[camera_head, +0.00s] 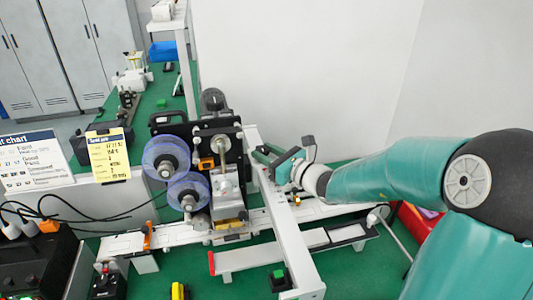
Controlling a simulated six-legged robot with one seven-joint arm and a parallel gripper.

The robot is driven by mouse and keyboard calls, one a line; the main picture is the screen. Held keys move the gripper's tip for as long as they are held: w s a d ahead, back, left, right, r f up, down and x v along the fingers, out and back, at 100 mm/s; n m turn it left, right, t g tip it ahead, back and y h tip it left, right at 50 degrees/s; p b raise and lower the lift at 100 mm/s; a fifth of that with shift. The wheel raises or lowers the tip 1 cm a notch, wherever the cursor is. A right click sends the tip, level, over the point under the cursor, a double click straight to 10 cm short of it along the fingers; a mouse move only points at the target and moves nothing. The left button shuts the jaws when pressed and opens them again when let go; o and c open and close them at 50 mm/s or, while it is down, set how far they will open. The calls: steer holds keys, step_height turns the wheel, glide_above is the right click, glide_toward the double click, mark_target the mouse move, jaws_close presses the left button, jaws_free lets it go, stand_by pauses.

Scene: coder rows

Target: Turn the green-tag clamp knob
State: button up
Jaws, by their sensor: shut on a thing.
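My gripper (277,165) reaches in from the right at the end of my teal arm. Its dark fingers are shut at the right side of the coder machine (228,170), beside the white frame rail. A small green piece (262,157) shows just left of the fingers; it looks like the green tag, but it is too small to be sure. The clamp knob itself is mostly hidden by the fingers, and its turn angle cannot be seen.
Two clear blue-tinted reels (167,157) are on the machine's left. A yellow label (108,155) and a chart board (32,162) stand left. Cables lie lower left.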

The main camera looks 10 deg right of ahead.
steer(key=shift+w+n+g+y, duration=0.1)
steer(key=shift+n+g+y, duration=0.2)
steer(key=shift+y, duration=0.1)
steer(key=n+g+y, duration=0.1)
steer(key=g+y, duration=0.1)
steer(key=n+g+y, duration=0.2)
steer(key=shift+w+d+n, duration=0.2)
steer(key=shift+n, duration=0.1)
steer(key=n+g+y, duration=0.1)
steer(key=g, duration=0.1)
steer(key=n+g+y, duration=0.1)
steer(key=n+g, duration=0.2)
steer(key=g, duration=0.1)
steer(key=shift+w+d+n+g+y, duration=0.1)
steer(key=shift+w+n+g+y, duration=0.2)
steer(key=shift+w+y, duration=0.1)
steer(key=n+g, duration=0.2)
steer(key=g, duration=0.1)
steer(key=n+g, duration=0.2)
steer(key=g, duration=0.1)
steer(key=n+g, duration=0.1)
steer(key=g, duration=0.2)
steer(key=shift+w+f+n, duration=0.1)
steer(key=shift+w+n, duration=0.2)
steer(key=shift+n, duration=0.1)
steer(key=shift+w+n+g+h, duration=0.2)
steer(key=shift+n+g+h, duration=0.9)
steer(key=shift+n+g, duration=0.65)
steer(key=shift+g+h, duration=0.3)
steer(key=shift+g, duration=0.55)
